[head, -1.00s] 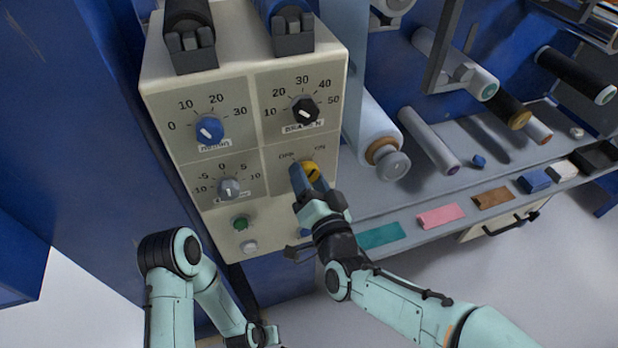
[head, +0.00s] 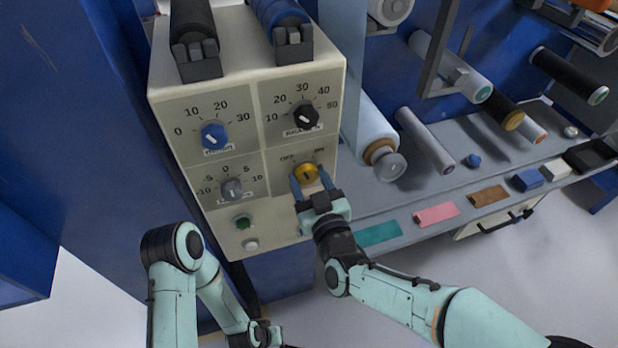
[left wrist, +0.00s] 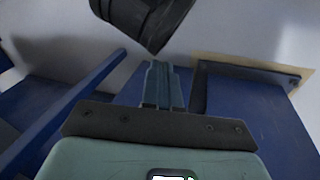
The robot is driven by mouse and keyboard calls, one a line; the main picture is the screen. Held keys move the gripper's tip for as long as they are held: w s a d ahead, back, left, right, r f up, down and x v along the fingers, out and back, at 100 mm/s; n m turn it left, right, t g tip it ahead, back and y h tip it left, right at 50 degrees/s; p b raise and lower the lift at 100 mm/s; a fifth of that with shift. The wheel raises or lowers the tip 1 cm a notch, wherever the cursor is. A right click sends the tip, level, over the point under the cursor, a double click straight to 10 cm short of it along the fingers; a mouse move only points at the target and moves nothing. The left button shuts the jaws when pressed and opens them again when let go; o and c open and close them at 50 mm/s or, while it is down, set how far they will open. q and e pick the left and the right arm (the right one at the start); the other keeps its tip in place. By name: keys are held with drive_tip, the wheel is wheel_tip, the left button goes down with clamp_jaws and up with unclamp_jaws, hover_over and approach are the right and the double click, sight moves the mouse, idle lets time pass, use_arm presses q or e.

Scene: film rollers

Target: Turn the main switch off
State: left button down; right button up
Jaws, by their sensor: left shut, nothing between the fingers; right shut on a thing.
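The main switch is a yellow round knob (head: 305,172) on the cream control box (head: 275,222), under the labels OFF on its left and ON on its right. A short dark mark on the knob looks roughly upright, but it is too small to read surely. My right gripper (head: 311,182) comes from below, with one blue finger on each side of the knob, shut on it. The fingers hide the knob's lower edges. My left gripper is low in the head view, mostly out of frame; in the left wrist view its fingers (left wrist: 161,84) are together and empty.
A blue knob (head: 214,135), a black knob (head: 305,115) and a grey knob (head: 232,189) surround the switch. A green button (head: 243,222) and a white button (head: 251,244) sit lower left. Film rollers and a grey shelf (head: 400,226) lie to the right.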

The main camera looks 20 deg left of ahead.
use_arm(q)
drive_tip(key=shift+s+d+r+p, duration=0.3)
drive_tip(key=shift+s+r, duration=0.1)
drive_tip(key=shift+s, duration=0.15)
use_arm(e)
drive_tip(key=shift+n, duration=1.4)
use_arm(q)
drive_tip(key=shift+s, duration=0.1)
use_arm(e)
drive_tip(key=o, duration=1.1)
drive_tip(key=shift+c, duration=0.2)
use_arm(q)
drive_tip(key=shift+s+d+r+g+p, duration=0.35)
drive_tip(key=shift+s+r+g+p, duration=0.1)
drive_tip(key=shift+s, duration=0.1)
use_arm(e)
drive_tip(key=v, duration=1.3)
drive_tip(key=shift+s+d, duration=0.15)
